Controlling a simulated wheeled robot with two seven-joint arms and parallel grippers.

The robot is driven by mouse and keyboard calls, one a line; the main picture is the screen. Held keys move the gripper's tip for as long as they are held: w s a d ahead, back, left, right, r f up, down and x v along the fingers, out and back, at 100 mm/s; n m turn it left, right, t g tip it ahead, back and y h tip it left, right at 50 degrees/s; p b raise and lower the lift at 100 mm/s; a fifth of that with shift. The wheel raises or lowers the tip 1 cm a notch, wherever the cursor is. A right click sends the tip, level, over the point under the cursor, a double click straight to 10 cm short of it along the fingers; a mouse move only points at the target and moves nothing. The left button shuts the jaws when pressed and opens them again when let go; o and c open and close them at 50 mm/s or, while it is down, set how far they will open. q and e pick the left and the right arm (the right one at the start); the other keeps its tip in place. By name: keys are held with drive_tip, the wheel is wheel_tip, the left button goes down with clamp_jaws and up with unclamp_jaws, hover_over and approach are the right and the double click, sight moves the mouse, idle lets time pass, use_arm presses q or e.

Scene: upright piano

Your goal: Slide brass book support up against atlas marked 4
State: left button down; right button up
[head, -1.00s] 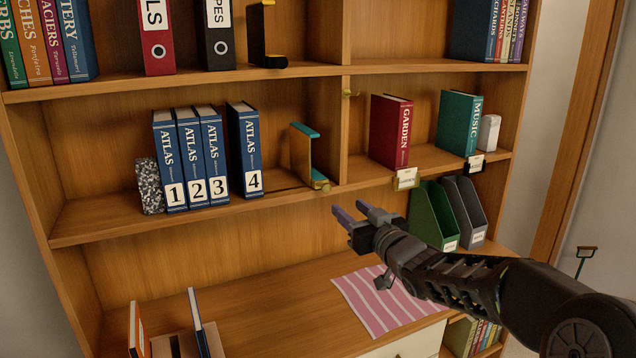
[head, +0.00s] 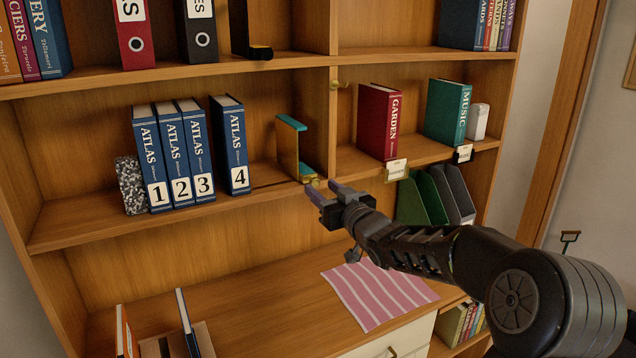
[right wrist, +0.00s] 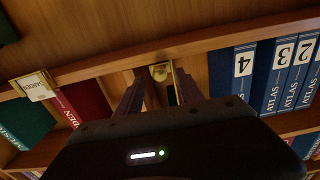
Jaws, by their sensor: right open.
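The blue atlas marked 4 (head: 232,146) stands upright on the middle shelf, a small gap right of atlas 3 (head: 197,152). It also shows in the right wrist view (right wrist: 232,75). The brass book support (head: 288,148), with teal edges, stands right of atlas 4 with a clear gap between them, near the upright divider. In the right wrist view the fingers (right wrist: 160,90) point towards the support's front. My left gripper is not in view.
The divider (head: 333,120) separates off the red GARDEN book (head: 377,122). Green and grey file holders (head: 428,197) stand below right.

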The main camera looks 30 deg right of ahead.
sight(316, 184)
drive_tip(key=shift+w+d+p, duration=0.1)
drive_tip(key=shift+w+p, duration=0.2)
drive_tip(key=shift+w, duration=1.2)
drive_tip(key=shift+c, duration=0.5)
clamp_jaws()
